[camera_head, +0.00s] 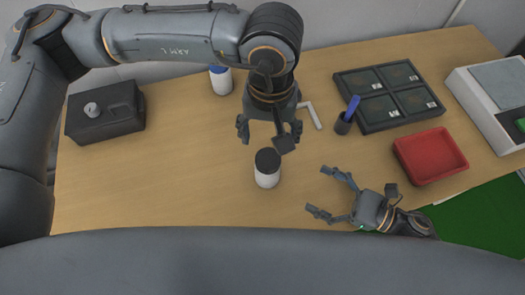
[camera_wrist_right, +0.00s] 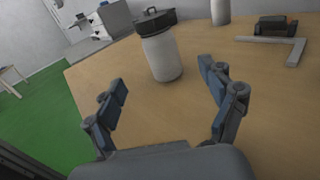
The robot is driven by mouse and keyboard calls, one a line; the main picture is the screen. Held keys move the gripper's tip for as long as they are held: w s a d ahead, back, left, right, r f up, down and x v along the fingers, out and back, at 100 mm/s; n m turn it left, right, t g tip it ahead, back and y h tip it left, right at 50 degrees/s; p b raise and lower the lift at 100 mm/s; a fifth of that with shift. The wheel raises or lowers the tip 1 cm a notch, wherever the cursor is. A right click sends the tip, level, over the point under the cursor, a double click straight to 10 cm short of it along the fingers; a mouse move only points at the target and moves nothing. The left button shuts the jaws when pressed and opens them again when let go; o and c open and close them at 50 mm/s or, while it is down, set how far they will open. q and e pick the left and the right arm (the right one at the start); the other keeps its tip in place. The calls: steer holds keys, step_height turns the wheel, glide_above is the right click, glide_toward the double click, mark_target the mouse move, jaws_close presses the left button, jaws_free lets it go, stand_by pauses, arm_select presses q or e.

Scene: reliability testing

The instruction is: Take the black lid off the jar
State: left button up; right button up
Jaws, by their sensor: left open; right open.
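The jar (camera_head: 267,179) is white and stands upright on the table with the black lid (camera_head: 267,157) on top. In the right wrist view the jar (camera_wrist_right: 162,58) stands beyond my right fingers, with the dark lid (camera_wrist_right: 155,24) on it. A small dark shape shows above the lid there; I cannot tell what it is. My left gripper (camera_head: 268,133) is open, pointing down just behind and above the lid in the head view. My right gripper (camera_head: 323,193) is open and empty, right of the jar, its fingers pointing towards it. It also shows in the right wrist view (camera_wrist_right: 170,93).
A white bottle with a blue cap (camera_head: 221,82) stands at the back. A dark box (camera_head: 105,115) is at left. A pen cup (camera_head: 343,125), a black tray (camera_head: 388,97), a red bin (camera_head: 430,156) and a white device (camera_head: 490,95) are at right. The table left of the jar is clear.

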mark_target(268, 158)
arm_select(q)
steer(key=shift+s, duration=0.15)
arm_select(e)
steer(key=x, duration=1.3)
steer(key=shift+a, duration=0.25)
jaws_close()
arm_select(q)
steer(key=m, duration=1.3)
steer(key=shift+f, duration=4)
